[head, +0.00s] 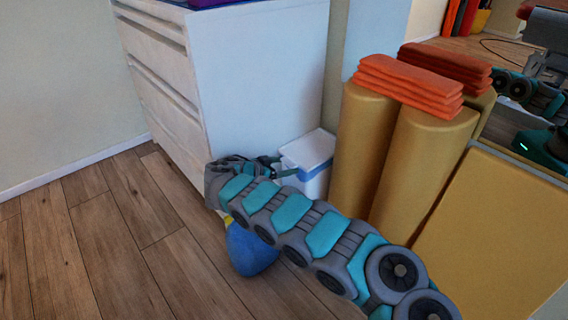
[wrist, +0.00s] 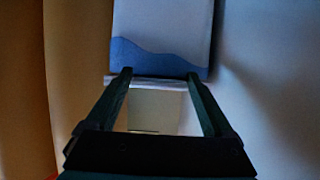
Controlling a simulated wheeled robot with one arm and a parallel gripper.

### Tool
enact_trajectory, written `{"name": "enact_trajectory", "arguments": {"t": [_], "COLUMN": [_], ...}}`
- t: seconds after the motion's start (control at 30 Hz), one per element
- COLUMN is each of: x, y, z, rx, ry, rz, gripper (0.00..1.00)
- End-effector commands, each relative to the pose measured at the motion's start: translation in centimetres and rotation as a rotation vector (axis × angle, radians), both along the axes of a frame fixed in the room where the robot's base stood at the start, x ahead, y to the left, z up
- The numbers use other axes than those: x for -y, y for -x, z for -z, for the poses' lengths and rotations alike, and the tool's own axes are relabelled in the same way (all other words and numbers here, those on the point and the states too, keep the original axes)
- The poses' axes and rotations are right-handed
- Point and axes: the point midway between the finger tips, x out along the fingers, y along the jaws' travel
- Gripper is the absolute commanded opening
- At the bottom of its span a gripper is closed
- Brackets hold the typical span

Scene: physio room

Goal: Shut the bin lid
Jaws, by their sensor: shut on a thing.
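The bin (head: 316,172) is a small white box with a blue band, standing on the floor between the white drawer unit and the yellow rolls. Its pale lid (head: 308,148) is on top; I cannot tell whether it lies fully flat. My gripper (head: 281,168) reaches the bin's left side at lid height, and my arm hides the lower left of the bin. In the wrist view the bin's white and blue face (wrist: 165,35) fills the top. The fingers of my gripper (wrist: 159,76) are spread on either side of a pale edge, which seems to be the lid's.
The white drawer unit (head: 265,75) is close behind the bin. Yellow rolls (head: 420,165) with folded orange towels (head: 408,86) on top stand to its right. A blue rounded object (head: 250,250) lies under my arm. The wooden floor at left (head: 90,240) is clear.

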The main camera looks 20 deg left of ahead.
Motion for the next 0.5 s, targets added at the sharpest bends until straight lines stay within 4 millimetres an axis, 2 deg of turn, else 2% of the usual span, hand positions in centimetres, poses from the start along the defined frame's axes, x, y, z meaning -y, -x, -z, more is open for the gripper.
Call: {"name": "enact_trajectory", "arguments": {"t": [0.03,0.37,0.4,0.5], "x": [-0.01,0.03,0.04,0.03], "y": [0.21,0.24,0.24,0.2], "z": [1.07,1.3,1.31,1.13], "rx": [-0.015,-0.018,-0.019,-0.015], "ry": [-0.002,-0.001,-0.001,-0.001], "rz": [-0.002,-0.002,-0.001,-0.001], "gripper": [0.0,0.0,0.91,1.0]}}
